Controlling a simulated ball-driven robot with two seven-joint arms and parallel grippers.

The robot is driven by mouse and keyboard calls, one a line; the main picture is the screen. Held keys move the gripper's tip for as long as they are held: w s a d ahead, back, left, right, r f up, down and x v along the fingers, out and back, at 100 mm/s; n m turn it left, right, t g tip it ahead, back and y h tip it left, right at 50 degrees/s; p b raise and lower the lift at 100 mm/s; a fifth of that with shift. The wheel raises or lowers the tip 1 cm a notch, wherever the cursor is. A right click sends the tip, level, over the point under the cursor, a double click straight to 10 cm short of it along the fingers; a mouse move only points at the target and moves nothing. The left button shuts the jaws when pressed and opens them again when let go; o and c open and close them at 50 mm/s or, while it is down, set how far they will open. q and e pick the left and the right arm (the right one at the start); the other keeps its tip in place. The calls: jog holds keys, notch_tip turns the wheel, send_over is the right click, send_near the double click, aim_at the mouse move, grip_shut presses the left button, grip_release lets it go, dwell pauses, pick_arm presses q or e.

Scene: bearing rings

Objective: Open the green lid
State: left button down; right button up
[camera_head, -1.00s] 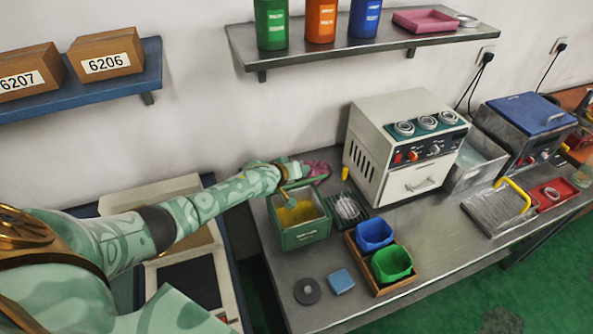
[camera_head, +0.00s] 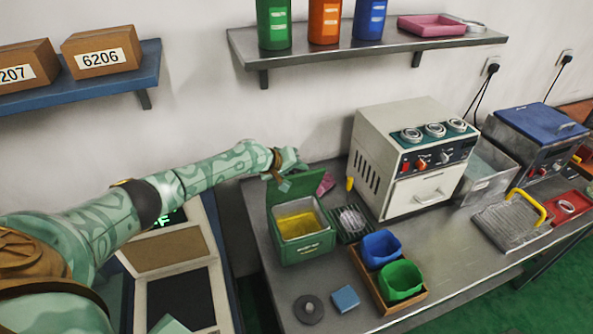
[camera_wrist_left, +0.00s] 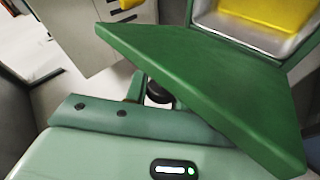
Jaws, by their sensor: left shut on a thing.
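The green box (camera_head: 303,248) stands on the steel bench with its top open, showing yellow contents (camera_head: 297,223) inside. Its green lid (camera_head: 302,187) stands raised at the back edge of the box. My left gripper (camera_head: 284,178) is at the lid's upper left edge and shut on it. In the left wrist view the lid (camera_wrist_left: 205,85) slants across the picture, with the gripper (camera_wrist_left: 152,95) partly hidden beneath it. The yellow contents (camera_wrist_left: 265,12) show at the top there. My right gripper is not in view.
A pink cloth (camera_head: 325,183) lies behind the lid. A dark rack (camera_head: 352,222) sits right of the box, near the white machine (camera_head: 408,160). Blue (camera_head: 381,249) and green (camera_head: 401,281) bins stand in a wooden tray. A dark disc (camera_head: 308,309) and blue block (camera_head: 345,298) lie in front.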

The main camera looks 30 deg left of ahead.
pick_arm(q)
jog(key=shift+f, duration=0.1)
jog(key=c, duration=1.2)
grip_release()
jog(key=shift+o, duration=0.2)
jog(key=p+v, duration=0.2)
jog(key=v, duration=0.3)
jog(key=shift+a+r+p, duration=0.1)
jog(key=shift+r+p, duration=0.15)
jog(key=shift+p, duration=0.15)
jog(key=p+v, duration=0.2)
jog(key=v, duration=0.9)
jog(key=shift+s+f, duration=0.15)
jog(key=shift+f, duration=0.05)
